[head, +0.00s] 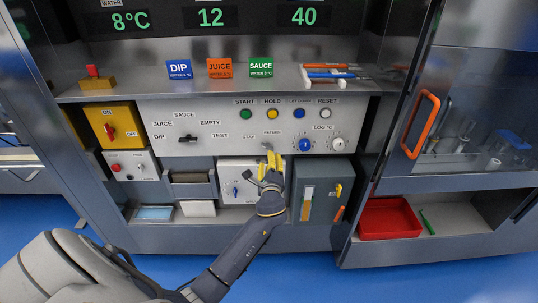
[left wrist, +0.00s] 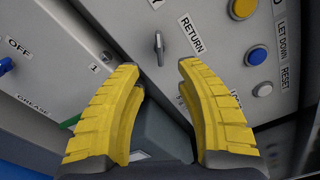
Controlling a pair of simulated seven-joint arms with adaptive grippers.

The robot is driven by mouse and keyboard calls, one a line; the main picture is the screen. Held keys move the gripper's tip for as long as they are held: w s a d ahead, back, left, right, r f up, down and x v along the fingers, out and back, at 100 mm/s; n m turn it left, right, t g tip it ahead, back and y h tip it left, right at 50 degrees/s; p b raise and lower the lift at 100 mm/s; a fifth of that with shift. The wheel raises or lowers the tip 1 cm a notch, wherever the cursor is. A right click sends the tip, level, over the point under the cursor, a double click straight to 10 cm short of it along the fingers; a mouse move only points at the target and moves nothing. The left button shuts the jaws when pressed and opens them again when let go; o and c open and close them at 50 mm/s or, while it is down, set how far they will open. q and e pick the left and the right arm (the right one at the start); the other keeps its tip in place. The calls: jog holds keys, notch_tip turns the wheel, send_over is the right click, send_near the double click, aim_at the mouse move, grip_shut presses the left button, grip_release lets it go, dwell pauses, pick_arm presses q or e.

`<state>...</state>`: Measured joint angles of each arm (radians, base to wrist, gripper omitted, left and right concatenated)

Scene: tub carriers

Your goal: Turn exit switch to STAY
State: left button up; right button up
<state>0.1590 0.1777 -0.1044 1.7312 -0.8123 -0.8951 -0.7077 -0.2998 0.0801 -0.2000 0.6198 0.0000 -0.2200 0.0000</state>
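The exit switch is a small grey knob (left wrist: 158,48) on the light panel. It has a RETURN label (left wrist: 190,33) beside it in the left wrist view. In the head view the STAY label (head: 250,138) and the RETURN label (head: 272,134) show above my gripper, and the knob is too small or covered to make out. I cannot tell which label the knob points at. My left gripper (head: 270,160) has yellow fingers. In the left wrist view its fingers (left wrist: 162,80) are apart and empty, just short of the knob. My right gripper is not in view.
Start, hold, let down and reset buttons (head: 272,114) sit above the labels. A blue dial (head: 306,145) is close on the right. Below are a white box with a blue knob (head: 235,191) and a grey box (head: 322,200). A mode selector (head: 186,139) is left.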

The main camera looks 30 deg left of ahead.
pick_arm(q)
jog(key=shift+v, duration=1.75)
